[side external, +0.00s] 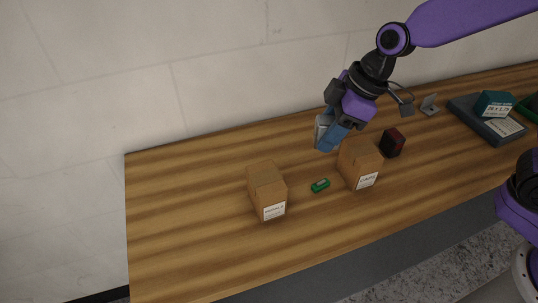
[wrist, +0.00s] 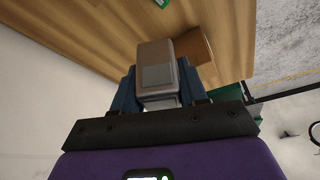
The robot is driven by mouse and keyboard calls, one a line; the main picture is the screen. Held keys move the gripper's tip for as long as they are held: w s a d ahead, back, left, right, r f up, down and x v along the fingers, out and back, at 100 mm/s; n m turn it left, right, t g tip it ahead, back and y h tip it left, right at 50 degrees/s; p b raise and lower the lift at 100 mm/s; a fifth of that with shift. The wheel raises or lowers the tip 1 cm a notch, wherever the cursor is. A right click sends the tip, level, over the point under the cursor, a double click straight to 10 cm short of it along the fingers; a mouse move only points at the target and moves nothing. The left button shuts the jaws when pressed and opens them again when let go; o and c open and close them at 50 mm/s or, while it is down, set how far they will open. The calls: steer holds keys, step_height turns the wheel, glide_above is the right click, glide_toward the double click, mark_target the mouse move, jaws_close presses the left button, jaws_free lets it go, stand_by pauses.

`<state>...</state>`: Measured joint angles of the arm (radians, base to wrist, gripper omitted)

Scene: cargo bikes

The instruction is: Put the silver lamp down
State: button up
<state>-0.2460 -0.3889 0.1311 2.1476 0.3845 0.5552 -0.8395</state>
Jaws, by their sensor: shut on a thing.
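The silver lamp (wrist: 155,58) is a grey block with a darker square on its face, held between the blue fingers of my gripper (wrist: 152,92) in the wrist view. In the side view my gripper (side external: 329,136) points down over the back part of the table, behind and left of the right cardboard box. A sliver of the silver lamp (side external: 320,128) shows at the blue fingers there; the rest is hidden. The lamp appears to be above the wooden table (side external: 200,215), but its exact height is hard to tell.
Two labelled cardboard boxes, left (side external: 267,190) and right (side external: 360,163), flank a small green item (side external: 320,185). A red-black block (side external: 392,142), a grey bracket (side external: 429,104) and a dark tray (side external: 472,117) with a teal box (side external: 494,104) stand rightward. The table's left end is clear.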

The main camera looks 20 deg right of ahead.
steer(key=w+a+f, duration=0.2)
steer(key=w+f, duration=0.1)
steer(key=w+a+f, duration=0.3)
steer(key=w, duration=0.1)
steer(key=w+a+f, duration=0.2)
steer(key=w+f, duration=0.1)
steer(key=shift+w+a+f, duration=0.2)
steer(key=shift+w+a, duration=0.1)
steer(key=shift+w, duration=0.1)
steer(key=shift+w+a+f, duration=0.1)
steer(key=shift+w+f, duration=0.05)
steer(key=shift+f, duration=1.55)
steer(key=shift+f, duration=0.15)
steer(key=o, duration=1.1)
